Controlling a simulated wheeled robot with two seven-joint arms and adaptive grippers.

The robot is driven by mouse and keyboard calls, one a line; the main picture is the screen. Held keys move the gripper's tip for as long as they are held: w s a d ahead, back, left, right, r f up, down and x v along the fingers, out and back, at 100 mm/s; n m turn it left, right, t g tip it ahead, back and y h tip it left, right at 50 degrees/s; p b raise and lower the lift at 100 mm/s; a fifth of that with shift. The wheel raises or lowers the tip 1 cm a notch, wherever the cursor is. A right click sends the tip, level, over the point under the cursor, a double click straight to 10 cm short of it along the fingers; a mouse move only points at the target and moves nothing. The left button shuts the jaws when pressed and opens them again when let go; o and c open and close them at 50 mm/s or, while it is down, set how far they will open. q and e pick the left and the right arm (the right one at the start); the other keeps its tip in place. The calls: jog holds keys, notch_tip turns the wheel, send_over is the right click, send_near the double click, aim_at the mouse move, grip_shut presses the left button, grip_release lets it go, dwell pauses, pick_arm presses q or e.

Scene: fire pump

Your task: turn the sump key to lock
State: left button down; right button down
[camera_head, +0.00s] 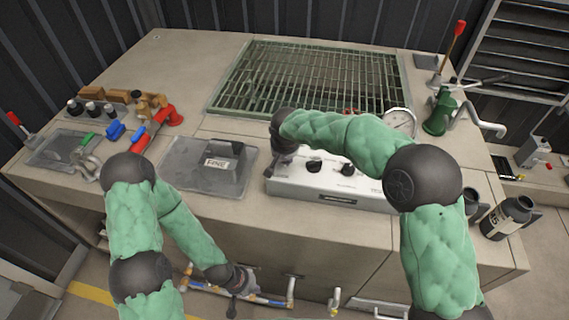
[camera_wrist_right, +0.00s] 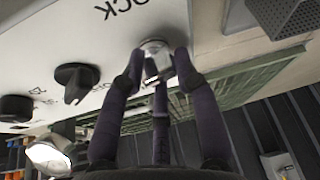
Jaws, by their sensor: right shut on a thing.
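The white control panel (camera_head: 325,185) sits near the counter's front edge. In the right wrist view, the panel (camera_wrist_right: 60,50) fills the upper left, with upside-down lettering ending in "OCK". The silver sump key and its round metal lock (camera_wrist_right: 153,45) stand on the panel beside this lettering. My right gripper (camera_wrist_right: 158,65) is shut on the key, its dark fingers around it; the fingers partly hide it. In the head view, my right arm covers the panel's left end and the key. My left gripper (camera_head: 238,285) is low in front of the counter; its fingers are too small to read.
Black knobs (camera_head: 314,166) stand on the panel right of my right gripper. A round gauge (camera_head: 401,121) and green pump (camera_head: 439,113) are farther right. A green grate (camera_head: 315,75) lies behind. A grey plate (camera_head: 190,165) lies left of the panel. Pipes (camera_head: 290,290) run below the counter.

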jog(key=shift+w+r+m+h+b, duration=0.15)
jog(key=shift+m+h+b, duration=0.1)
jog(key=shift+m+b, duration=0.3)
jog(key=shift+w+r+m+h+b, duration=0.15)
jog(key=shift+m+h+b, duration=0.15)
jog(key=shift+m, duration=0.65)
jog(key=shift+r, duration=0.1)
jog(key=c, duration=0.8)
grip_release()
jog(key=shift+d, duration=0.1)
jog(key=shift+c, duration=0.2)
jog(key=shift+s+f, duration=0.1)
jog(key=shift+f, duration=0.15)
jog(key=v, duration=1.2)
